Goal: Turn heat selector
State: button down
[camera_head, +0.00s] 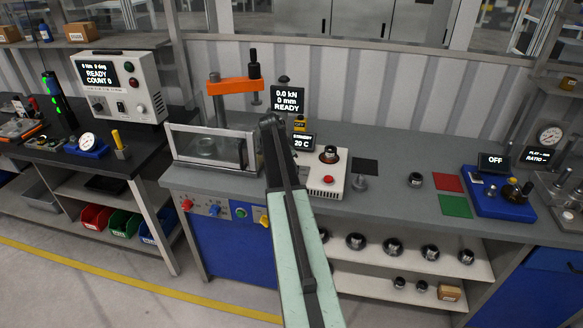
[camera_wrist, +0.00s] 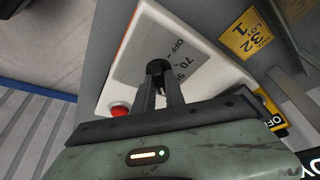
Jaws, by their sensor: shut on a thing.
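The heater is a white box with a grey front plate; its right part shows in the head view (camera_head: 322,185). In the wrist view, the plate (camera_wrist: 150,45) carries the marks "OFF" and "70", with another number partly hidden. The heat selector, a small black knob (camera_wrist: 157,66), sits on this plate. My gripper (camera_wrist: 162,84) is shut on the knob, with its two dark fingers around it. In the head view my arm hides the knob and the fingers. The heater's display (camera_head: 303,142) reads 20 C; its upper line is partly hidden.
A red button (camera_wrist: 120,110) is close beside my fingers. An orange press arm (camera_head: 234,87) and a clear guard box (camera_head: 208,150) stand left of my arm. Black and green pads (camera_head: 455,206) and a blue fixture (camera_head: 497,203) lie to the right.

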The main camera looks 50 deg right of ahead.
jog(key=c, duration=1.4)
grip_release()
jog(key=shift+s+d, duration=0.25)
jog(key=shift+s, duration=0.05)
jog(key=shift+a, duration=0.1)
jog(key=shift+w, duration=0.1)
jog(key=p+v, duration=0.7)
jog(key=shift+r, duration=0.35)
jog(key=shift+a, duration=0.15)
